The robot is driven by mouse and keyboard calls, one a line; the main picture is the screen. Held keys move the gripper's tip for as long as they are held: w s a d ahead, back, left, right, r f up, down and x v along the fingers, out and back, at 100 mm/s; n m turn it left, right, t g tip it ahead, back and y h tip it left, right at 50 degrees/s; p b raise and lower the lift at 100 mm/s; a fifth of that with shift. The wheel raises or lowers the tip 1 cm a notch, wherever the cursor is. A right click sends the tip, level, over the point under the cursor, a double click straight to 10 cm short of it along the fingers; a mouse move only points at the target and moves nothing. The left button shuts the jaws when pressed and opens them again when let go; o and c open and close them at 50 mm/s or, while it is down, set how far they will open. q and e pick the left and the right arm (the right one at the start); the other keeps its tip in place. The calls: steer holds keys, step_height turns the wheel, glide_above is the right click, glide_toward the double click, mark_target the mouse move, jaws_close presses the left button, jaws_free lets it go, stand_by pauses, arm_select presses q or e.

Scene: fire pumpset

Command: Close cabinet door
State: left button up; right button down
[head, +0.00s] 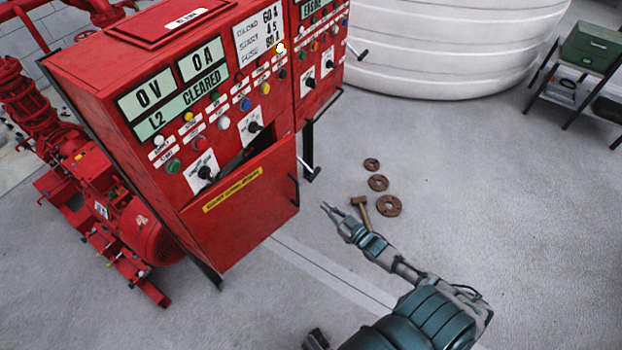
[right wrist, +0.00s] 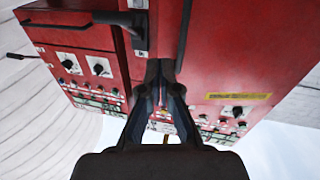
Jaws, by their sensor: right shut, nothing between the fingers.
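The red control cabinet (head: 130,60) stands at the left in the head view. Its lower door (head: 245,205) has a yellow label and a dark handle at its right edge. It stands ajar, with a dark gap along its top. My right gripper (head: 328,208) is shut and empty, to the right of the door and apart from it in the head view. In the right wrist view my right gripper (right wrist: 165,82) overlaps the edge of the door (right wrist: 250,55); whether it touches cannot be told. My left gripper is not clearly in view.
A red pump and motor (head: 140,230) stand left of the cabinet. A hammer (head: 362,212) and several rusty flanges (head: 388,205) lie on the floor. A white tank (head: 450,45) and a shelf with a green toolbox (head: 592,46) are behind.

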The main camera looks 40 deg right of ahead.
arm_select(q)
steer(key=shift+g, duration=0.4)
steer(key=shift+s+d+r+b, duration=0.15)
steer(key=shift+r+b, duration=0.35)
steer(key=shift+r, duration=0.65)
steer(key=shift+d+r+b, duration=0.1)
steer(key=shift+r+b, duration=0.35)
steer(key=shift+r, duration=0.65)
arm_select(e)
steer(key=w+a+f+m, duration=0.1)
steer(key=w, duration=1.1)
steer(key=shift+a+g, duration=0.4)
steer(key=shift+a, duration=0.1)
